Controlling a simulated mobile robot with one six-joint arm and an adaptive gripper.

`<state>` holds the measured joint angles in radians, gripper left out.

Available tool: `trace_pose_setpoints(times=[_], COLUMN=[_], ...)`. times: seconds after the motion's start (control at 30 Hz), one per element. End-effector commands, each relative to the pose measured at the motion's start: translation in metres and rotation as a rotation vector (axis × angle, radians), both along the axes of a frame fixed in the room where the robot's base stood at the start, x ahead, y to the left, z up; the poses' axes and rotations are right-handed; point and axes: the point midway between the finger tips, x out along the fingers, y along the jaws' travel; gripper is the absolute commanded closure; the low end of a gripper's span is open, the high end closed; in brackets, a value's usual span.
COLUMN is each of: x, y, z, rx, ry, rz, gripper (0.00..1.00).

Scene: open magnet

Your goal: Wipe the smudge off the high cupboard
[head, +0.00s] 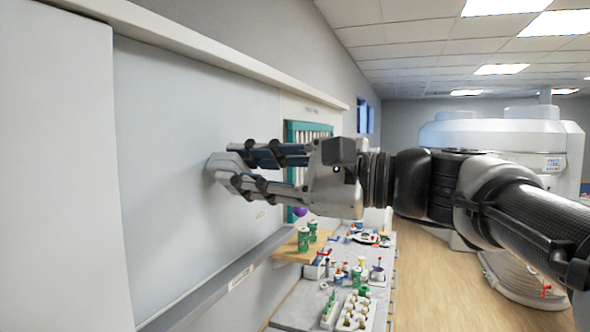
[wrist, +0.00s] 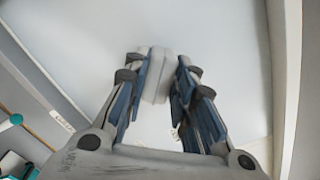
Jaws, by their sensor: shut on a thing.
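My gripper (head: 238,164) is shut on a pale grey block (head: 216,165), held between the fingertips. The block's far end is at or very near the flat pale front of the high cupboard (head: 165,120); I cannot tell for sure that it touches. In the wrist view, the block (wrist: 156,76) sits between the blue-grey fingers of my gripper (wrist: 160,68), against the pale cupboard front (wrist: 225,50).
A labelled ledge (head: 225,285) runs below the cupboard front. Below right, a wooden shelf (head: 290,252) carries green cans (head: 304,239), above a counter (head: 300,300) crowded with small items. A teal-framed rack (head: 290,132) stands beyond. Open floor (head: 450,290) lies right.

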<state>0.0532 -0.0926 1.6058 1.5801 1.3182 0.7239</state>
Motion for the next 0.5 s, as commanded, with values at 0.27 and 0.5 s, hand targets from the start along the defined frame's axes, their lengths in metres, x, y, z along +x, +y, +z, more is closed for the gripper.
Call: trace_pose_setpoints(times=[0.27,0.5], x=[0.0017,0.0032], y=[0.0054,0.0102], z=[0.0001,0.0002], rx=[0.001,0.001], ry=[0.0,0.0], rz=[0.001,0.001], gripper=[0.95,0.95])
